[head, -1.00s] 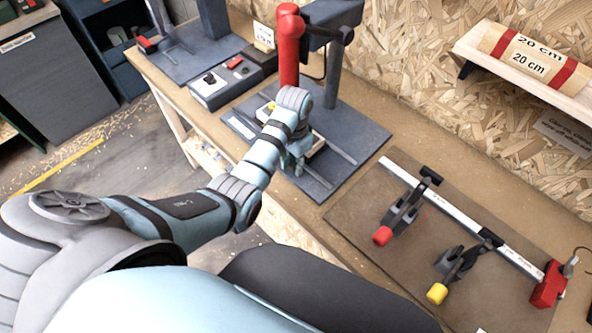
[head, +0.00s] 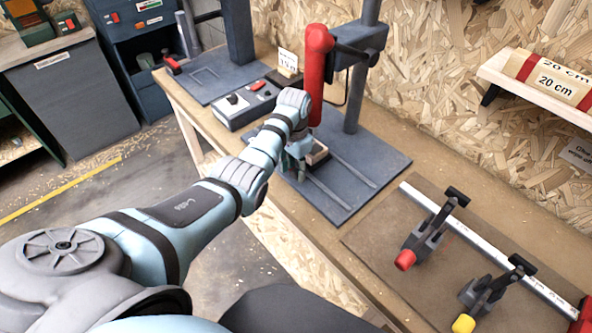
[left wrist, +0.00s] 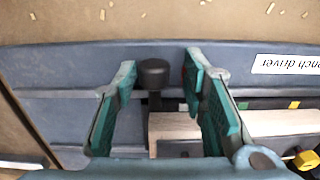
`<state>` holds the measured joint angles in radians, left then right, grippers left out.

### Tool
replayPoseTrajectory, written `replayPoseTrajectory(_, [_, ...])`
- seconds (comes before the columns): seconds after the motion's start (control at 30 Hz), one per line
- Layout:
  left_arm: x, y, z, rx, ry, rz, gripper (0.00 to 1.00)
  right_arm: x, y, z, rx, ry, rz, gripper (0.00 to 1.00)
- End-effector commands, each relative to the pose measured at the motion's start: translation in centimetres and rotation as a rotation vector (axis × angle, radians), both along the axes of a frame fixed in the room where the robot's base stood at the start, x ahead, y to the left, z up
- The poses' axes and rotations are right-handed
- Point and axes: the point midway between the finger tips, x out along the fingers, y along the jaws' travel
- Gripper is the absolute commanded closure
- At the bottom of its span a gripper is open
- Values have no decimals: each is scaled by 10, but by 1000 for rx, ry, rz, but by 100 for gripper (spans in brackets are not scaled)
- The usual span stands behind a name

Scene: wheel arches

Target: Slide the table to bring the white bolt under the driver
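The bench driver (head: 318,72) is a red upright body on a dark post above a grey baseplate with two rails. The sliding table (left wrist: 175,127) shows as a pale wooden block low in the left wrist view; its edge also shows beside my gripper in the head view (head: 318,154). A dark round knob (left wrist: 153,73) stands at its front. My left gripper (left wrist: 158,82) is open, with its green-padded fingers on either side of the knob and gaps at both sides. Its arm hides much of the table in the head view. I cannot make out the white bolt. My right gripper is not in view.
A grey control box (head: 245,104) stands left of the driver. Clamps (head: 428,232) and a long rail occupy the mat at right.

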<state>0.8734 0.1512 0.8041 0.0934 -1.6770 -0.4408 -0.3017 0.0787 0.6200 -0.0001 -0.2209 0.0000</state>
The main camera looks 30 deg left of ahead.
Motion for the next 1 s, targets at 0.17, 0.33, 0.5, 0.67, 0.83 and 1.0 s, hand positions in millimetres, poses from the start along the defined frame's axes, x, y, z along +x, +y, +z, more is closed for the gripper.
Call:
replayPoseTrajectory(0.17, [-1,-1,-1,-2,3,-1,56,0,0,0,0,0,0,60])
replayPoseTrajectory(0.33, [-1,-1,4,-3,2,-1,56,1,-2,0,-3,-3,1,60])
replayPoseTrajectory(0.5, [1,0,37,-3,-1,0,56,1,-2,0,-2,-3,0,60])
replayPoseTrajectory(0.67, [0,0,66,-3,1,0,56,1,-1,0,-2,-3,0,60])
replayPoseTrajectory(0.83, [-1,0,74,-3,3,0,56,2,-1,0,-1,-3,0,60])
replayPoseTrajectory(1.0, [-1,0,74,-3,3,0,56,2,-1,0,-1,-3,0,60])
